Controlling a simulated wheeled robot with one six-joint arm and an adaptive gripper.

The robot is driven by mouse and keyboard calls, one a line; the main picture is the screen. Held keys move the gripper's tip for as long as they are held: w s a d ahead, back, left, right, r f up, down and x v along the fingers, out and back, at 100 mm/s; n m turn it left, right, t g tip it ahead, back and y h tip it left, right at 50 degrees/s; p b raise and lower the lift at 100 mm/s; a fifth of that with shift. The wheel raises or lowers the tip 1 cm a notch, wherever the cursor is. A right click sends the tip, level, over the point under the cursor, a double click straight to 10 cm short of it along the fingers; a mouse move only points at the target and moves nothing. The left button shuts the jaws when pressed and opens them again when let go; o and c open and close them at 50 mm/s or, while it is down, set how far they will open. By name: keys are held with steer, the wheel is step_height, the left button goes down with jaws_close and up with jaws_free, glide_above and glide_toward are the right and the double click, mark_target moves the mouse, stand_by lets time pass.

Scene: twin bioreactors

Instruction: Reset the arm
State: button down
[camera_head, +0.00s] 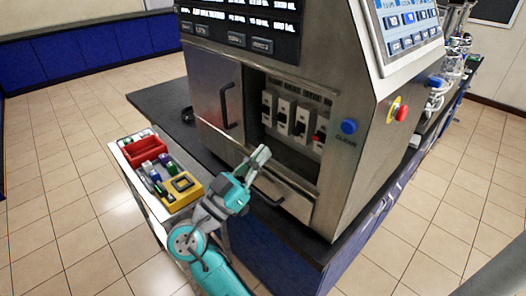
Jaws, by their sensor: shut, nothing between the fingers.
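My gripper (258,158) is at the end of my teal and grey arm, in the middle of the head view. Its fingers are shut with nothing between them. It points up and to the right, in front of the steel bioreactor cabinet (220,142). In the picture it overlaps the lower front of the cabinet. I cannot tell whether it touches the cabinet. The arm comes up from the bottom of the view and is bent.
An open bay with several switches (301,122) is right of the cabinet's door handle (229,106). A blue button (349,127) and a red knob (402,113) are further right. A cart (128,172) with a red bin (145,150) and yellow box (180,190) stands left of my arm. Tiled floor (50,220) is clear at left.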

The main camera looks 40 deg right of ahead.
stand_by(0.4)
step_height(320, 180, down, 17)
steer(key=n+t+y, duration=0.8)
steer(key=n+t, duration=0.4)
steer(key=n, duration=0.1)
steer(key=s+a+f+n+t+y, duration=0.1)
steer(key=s+a+f+n+y, duration=0.2)
steer(key=f, duration=0.4)
steer(key=s+a+f+n+y, duration=0.2)
steer(key=s+f+n+y, duration=0.1)
steer(key=s+f+y, duration=0.25)
steer(key=s+a+f+n+y, duration=0.1)
steer(key=s+a+f+y, duration=0.15)
steer(key=s, duration=0.35)
steer(key=s+a+f+y, duration=0.2)
steer(key=s+a+y, duration=0.15)
steer(key=s, duration=0.25)
steer(key=s+a+r+m, duration=0.1)
steer(key=s+r, duration=0.3)
steer(key=s, duration=0.2)
steer(key=s+a+r+m+t, duration=0.1)
steer(key=s+r, duration=0.3)
steer(key=s, duration=0.2)
steer(key=shift+s+a+y, duration=0.25)
steer(key=shift+s+y, duration=0.05)
steer(key=shift+y, duration=0.15)
